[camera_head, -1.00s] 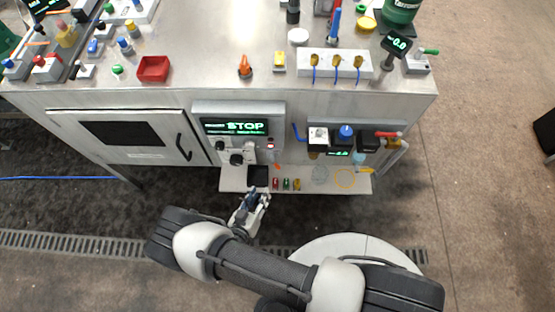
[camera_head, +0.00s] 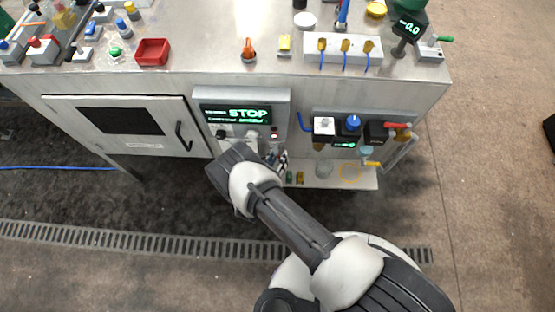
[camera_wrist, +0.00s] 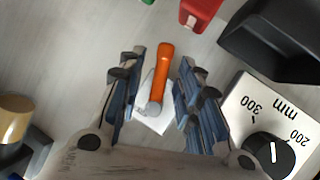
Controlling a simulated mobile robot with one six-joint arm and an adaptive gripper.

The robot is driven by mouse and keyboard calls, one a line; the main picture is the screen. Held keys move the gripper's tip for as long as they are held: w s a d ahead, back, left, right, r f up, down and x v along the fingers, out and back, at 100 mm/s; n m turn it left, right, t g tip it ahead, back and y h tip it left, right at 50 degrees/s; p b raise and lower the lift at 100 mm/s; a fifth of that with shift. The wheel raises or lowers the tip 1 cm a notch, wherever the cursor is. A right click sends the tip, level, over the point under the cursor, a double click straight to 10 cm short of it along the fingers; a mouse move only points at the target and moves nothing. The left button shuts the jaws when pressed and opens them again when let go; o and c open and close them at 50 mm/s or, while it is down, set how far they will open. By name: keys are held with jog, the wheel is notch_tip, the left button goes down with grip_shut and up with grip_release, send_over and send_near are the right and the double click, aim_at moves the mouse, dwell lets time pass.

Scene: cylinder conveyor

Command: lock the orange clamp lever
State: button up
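In the wrist view an orange lever (camera_wrist: 161,75) on a small white base (camera_wrist: 152,117) lies between the two blue-padded fingers of my gripper (camera_wrist: 162,66). The gripper is open, with a gap visible on each side of the lever. I cannot tell whether the fingers reach down around it or are still above it. In the head view my gripper (camera_head: 277,156) is in front of the cabinet's control panel, right of centre. The lever is not clearly visible there. Another orange handle (camera_head: 248,50) stands on the bench top.
A white plate with a black knob (camera_wrist: 268,157) and mm marks is close right of the fingers. A black open box (camera_wrist: 275,45) and a red block (camera_wrist: 200,12) lie beyond. A brass cylinder (camera_wrist: 15,115) is at left. The panel's display (camera_head: 236,114) reads STOP.

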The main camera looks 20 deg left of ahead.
grip_shut()
dwell(0.4)
jog(key=shift+s+a+m+g+y+p, duration=0.1)
jog(key=shift+a+m+g+y+p, duration=0.2)
jog(key=shift+m+y+p, duration=0.3)
jog(key=shift+a+m+g+y+p, duration=0.3)
jog(key=shift+m+y+p, duration=0.1)
jog(key=shift+m, duration=0.3)
grip_release()
